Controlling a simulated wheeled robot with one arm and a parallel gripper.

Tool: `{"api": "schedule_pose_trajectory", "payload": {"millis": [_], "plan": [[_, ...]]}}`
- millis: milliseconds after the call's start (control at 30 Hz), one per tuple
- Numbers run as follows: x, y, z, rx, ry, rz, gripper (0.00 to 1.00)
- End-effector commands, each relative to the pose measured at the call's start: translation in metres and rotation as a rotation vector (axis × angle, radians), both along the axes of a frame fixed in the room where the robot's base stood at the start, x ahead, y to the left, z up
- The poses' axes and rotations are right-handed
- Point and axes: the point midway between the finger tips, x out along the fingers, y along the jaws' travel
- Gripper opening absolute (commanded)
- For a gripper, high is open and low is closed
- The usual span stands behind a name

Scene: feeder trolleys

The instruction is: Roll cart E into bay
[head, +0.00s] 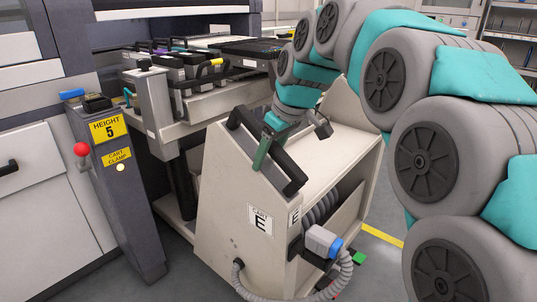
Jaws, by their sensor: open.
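Cart E (225,215) is a beige trolley with a "CART E" label, standing at an angle in the middle of the head view. A black handle bar (290,172) runs along its sloped near edge. My gripper (267,143) is at that handle, open; its fingers are partly hidden, and I cannot tell whether they straddle the bar. A bank of feeders (190,75) lies beyond the cart, at the machine. The bay is the machine's opening behind the grey post (115,200), which carries "HEIGHT 5" and "CART CLAMP" labels; its inside is mostly hidden.
A red-knobbed lever (82,150) sticks out from the post's left side, and a pale lamp (120,168) sits on its front. A grey hose with a blue-ended plug (323,241) hangs at the cart's near side. A yellow floor line (382,236) runs at right. Shelves stand at the back right.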

Motion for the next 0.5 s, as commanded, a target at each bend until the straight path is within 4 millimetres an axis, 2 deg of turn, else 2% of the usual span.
{"api": "schedule_pose_trajectory", "payload": {"millis": [333, 500], "plan": [[0.0, 0.0, -0.001, -0.002, 0.004, 0.001, 0.7], [-0.002, -0.004, 0.011, 0.0, -0.001, 0.0, 0.7]]}}
